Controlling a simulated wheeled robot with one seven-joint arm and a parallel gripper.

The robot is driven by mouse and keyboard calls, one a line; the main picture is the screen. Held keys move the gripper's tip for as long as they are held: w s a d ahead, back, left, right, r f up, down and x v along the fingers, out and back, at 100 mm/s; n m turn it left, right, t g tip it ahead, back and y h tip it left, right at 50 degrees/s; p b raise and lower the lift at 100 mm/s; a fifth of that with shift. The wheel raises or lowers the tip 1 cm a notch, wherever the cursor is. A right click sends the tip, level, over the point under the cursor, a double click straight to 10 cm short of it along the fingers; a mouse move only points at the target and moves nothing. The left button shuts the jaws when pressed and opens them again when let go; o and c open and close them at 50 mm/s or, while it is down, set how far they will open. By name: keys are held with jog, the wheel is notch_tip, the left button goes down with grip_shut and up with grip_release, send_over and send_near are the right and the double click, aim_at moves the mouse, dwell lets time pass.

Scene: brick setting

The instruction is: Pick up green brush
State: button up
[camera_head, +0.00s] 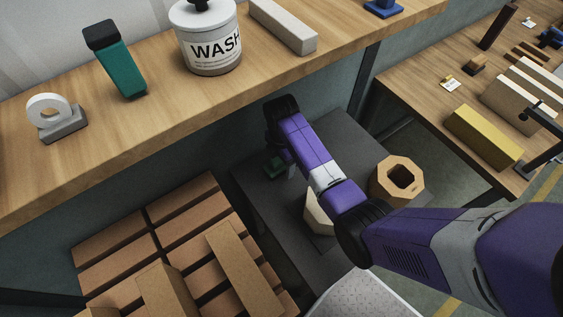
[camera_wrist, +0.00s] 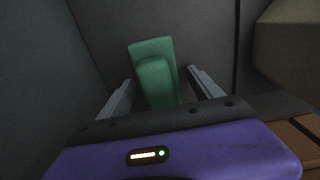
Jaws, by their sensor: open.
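A green object that looks like the brush (camera_wrist: 155,75) is in the middle of the wrist view. It has a tall flat back part and a shorter rounded block in front. In the head view a small dark green part of it (camera_head: 274,168) shows beside my wrist, over the dark grey surface. My gripper (camera_wrist: 160,77) is open, with one grey finger on each side of the green object. I cannot tell whether the fingers touch it. In the head view my arm hides the fingers and most of the object.
The wooden shelf (camera_head: 180,110) above holds a teal block with a black top (camera_head: 117,62), a labelled canister (camera_head: 207,45) and a white ring on a grey base (camera_head: 55,118). Brown boxes (camera_head: 160,240) lie lower left. An octagonal wooden ring (camera_head: 383,188) stands right of my arm.

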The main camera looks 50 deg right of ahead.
jog(key=c, duration=1.6)
jog(key=shift+r, duration=0.15)
notch_tip(320, 180, up, 10)
jog(key=shift+f+b, duration=0.1)
jog(key=shift+b, duration=0.25)
